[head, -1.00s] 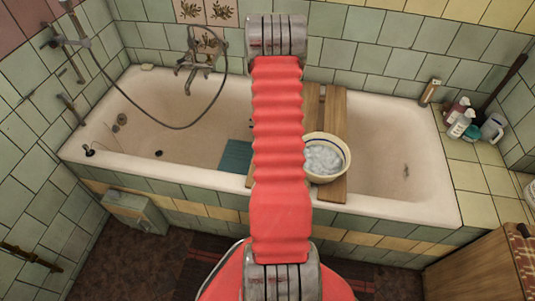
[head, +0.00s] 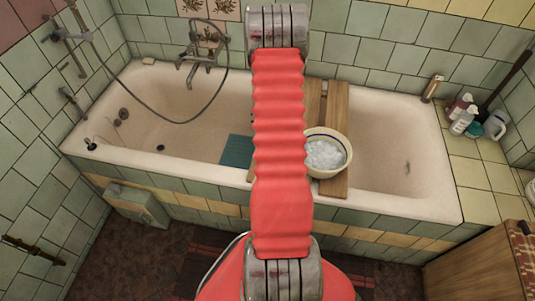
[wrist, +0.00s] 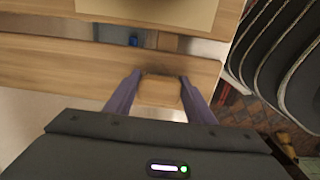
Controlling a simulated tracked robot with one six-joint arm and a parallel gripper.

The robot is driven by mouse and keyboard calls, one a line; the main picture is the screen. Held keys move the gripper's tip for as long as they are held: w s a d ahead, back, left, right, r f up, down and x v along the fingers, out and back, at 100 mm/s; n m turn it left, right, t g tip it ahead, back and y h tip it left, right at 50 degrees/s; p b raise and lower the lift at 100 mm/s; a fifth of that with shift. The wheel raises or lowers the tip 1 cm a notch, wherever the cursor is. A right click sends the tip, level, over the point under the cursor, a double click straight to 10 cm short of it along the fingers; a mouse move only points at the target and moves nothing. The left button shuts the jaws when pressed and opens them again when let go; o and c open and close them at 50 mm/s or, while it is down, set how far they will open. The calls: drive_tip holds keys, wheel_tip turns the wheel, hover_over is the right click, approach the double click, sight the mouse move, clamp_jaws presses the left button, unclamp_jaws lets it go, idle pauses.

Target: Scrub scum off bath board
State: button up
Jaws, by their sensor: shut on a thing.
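The wooden bath board (head: 334,105) lies across the tub with a gap between its slats. It also shows in the wrist view (wrist: 60,67). A cream bowl (head: 345,148) with a dark blue stripe and white foam stands on its near part. In the wrist view my gripper (wrist: 160,80) is shut on a small wooden block (wrist: 160,93), perhaps a brush back, over the near slat. Whether the block touches the board cannot be told. In the head view my red arm hides the gripper and part of the board. No scum can be made out.
The bathtub (head: 400,215) has a raised rim. A teal mat (head: 236,150) lies left of the board. Bottles (head: 462,120) crowd the right ledge. A shower hose (head: 160,117) hangs at left. Dark nested shapes (wrist: 285,45) fill the wrist view's right side.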

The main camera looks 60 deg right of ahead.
drive_tip(key=shift+s+a, duration=0.25)
drive_tip(key=shift+a, duration=0.35)
drive_tip(key=shift+s+a, duration=0.25)
drive_tip(key=shift+a, duration=0.3)
drive_tip(key=shift+s+a+f, duration=0.1)
drive_tip(key=shift+s+a, duration=0.2)
drive_tip(key=shift+a, duration=0.3)
drive_tip(key=shift+s+a, duration=0.25)
drive_tip(key=shift+a, duration=0.3)
drive_tip(key=shift+w+a, duration=0.1)
drive_tip(key=shift+w, duration=0.05)
drive_tip(key=shift+w+a, duration=0.2)
drive_tip(key=shift+w, duration=0.35)
drive_tip(key=shift+w+d, duration=0.15)
